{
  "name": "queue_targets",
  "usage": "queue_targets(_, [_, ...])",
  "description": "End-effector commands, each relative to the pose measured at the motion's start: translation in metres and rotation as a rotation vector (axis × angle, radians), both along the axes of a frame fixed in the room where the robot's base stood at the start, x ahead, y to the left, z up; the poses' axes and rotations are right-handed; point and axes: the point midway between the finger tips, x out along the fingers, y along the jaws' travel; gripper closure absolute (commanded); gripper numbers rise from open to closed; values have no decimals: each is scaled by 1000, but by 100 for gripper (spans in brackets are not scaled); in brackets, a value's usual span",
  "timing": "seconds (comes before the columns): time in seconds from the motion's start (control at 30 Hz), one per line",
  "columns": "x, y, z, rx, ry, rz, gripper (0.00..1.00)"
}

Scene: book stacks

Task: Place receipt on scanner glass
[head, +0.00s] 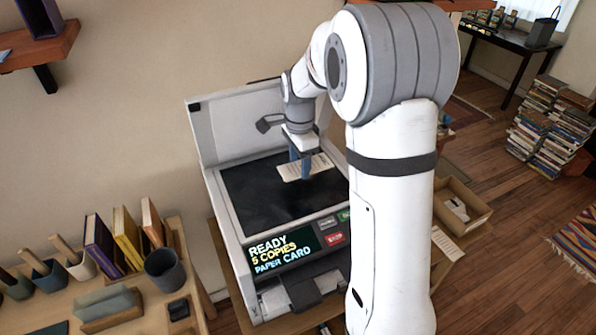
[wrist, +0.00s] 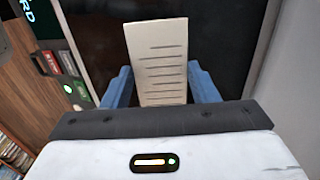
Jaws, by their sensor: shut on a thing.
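The receipt (head: 308,167) is a cream paper strip with dark printed lines. It is over the dark scanner glass (head: 262,205) of the copier, toward the glass's upper right. My gripper (head: 300,165) is shut on the receipt, with a blue finger at either side of it. In the wrist view the receipt (wrist: 158,62) stands out between the blue fingertips (wrist: 160,88), with the dark glass (wrist: 222,45) behind. I cannot tell whether the receipt touches the glass. The copier lid (head: 235,125) is raised at the back.
The copier's front panel (head: 283,250) reads "READY 5 COPIES PAPER CARD". A wooden desk (head: 150,322) with books and a dark cup (head: 165,270) is at left. A cardboard box (head: 470,212) is at right, beyond my arm. The glass's front and left are clear.

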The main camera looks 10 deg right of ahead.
Motion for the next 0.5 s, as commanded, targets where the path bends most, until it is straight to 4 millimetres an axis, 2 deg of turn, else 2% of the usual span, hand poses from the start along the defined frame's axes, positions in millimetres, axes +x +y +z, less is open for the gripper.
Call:
queue_targets(0.23, [-1,0,-35,0,4,-1,68])
queue_targets(0.5, [0,-1,-41,0,1,-1,68])
